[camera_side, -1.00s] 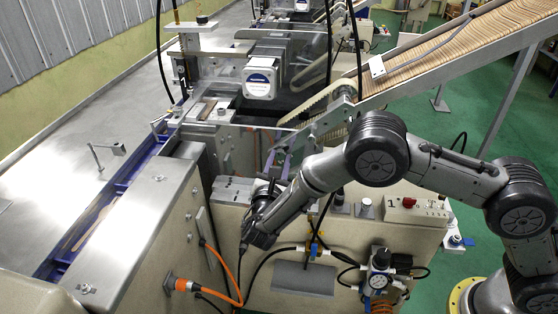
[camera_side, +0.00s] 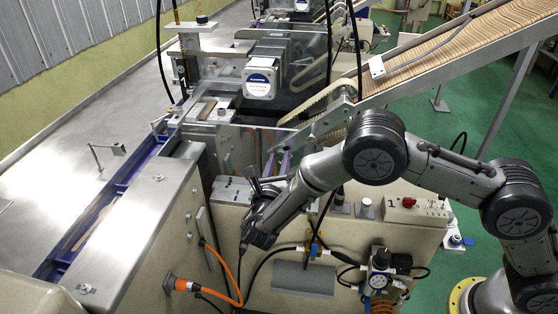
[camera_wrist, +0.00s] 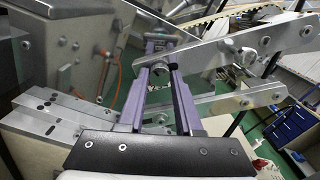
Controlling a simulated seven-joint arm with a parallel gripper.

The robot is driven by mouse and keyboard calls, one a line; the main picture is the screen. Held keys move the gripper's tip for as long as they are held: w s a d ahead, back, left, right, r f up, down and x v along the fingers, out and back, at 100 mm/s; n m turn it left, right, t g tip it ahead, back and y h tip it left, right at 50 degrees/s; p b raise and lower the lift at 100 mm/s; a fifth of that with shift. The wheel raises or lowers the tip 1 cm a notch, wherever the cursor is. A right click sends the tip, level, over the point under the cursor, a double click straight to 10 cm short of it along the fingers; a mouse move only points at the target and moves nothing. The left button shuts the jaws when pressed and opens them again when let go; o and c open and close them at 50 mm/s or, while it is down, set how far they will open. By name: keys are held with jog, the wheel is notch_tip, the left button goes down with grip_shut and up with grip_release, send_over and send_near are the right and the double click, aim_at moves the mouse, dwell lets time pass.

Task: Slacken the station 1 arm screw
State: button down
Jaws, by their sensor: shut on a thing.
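The station 1 arm is a flat silver plate (camera_wrist: 228,50) that runs to the upper right in the wrist view. In the side view my gripper (camera_side: 279,162) reaches up to the arm's lower end (camera_side: 304,133) beside the machine. The screw is too small and hidden to make out there.
A second silver plate (camera_wrist: 235,101) lies below the arm in the wrist view. A stepped metal block (camera_wrist: 65,115) is at left. In the side view, a control box with a red button (camera_side: 408,202), a pressure regulator (camera_side: 380,259) and an orange cable (camera_side: 229,270) are near my arm.

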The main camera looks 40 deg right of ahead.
dwell(0.4)
jog(key=c, duration=0.6)
grip_release()
jog(key=v, duration=1.4)
jog(key=shift+d, duration=0.1)
